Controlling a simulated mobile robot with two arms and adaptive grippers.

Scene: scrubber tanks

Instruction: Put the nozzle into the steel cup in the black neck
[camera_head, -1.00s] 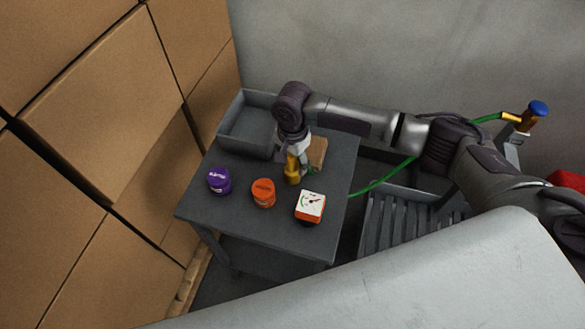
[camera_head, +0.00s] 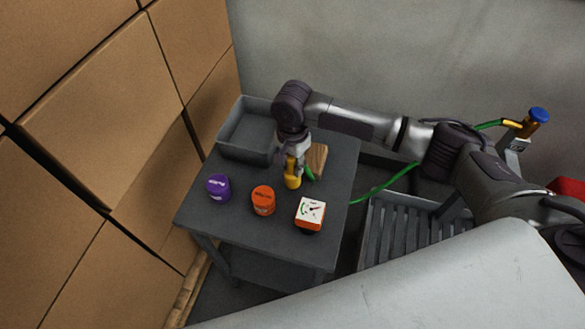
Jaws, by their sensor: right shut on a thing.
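My right gripper (camera_head: 293,160) points down over the table and is shut on the yellow nozzle (camera_head: 292,181). The green hose (camera_head: 382,185) runs from the nozzle off to the right, partly hidden behind my arm. I cannot tell whether the nozzle touches the table top. The steel cup and the black neck do not show in this view. My left gripper is not in view.
The grey table (camera_head: 255,232) carries a purple-lidded jar (camera_head: 218,187), an orange jar (camera_head: 263,200), a white-faced gauge (camera_head: 310,213), a wooden block (camera_head: 317,158) and a grey bin (camera_head: 242,152). Cardboard boxes (camera_head: 110,110) stand left. A blue-topped valve (camera_head: 537,115) is far right.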

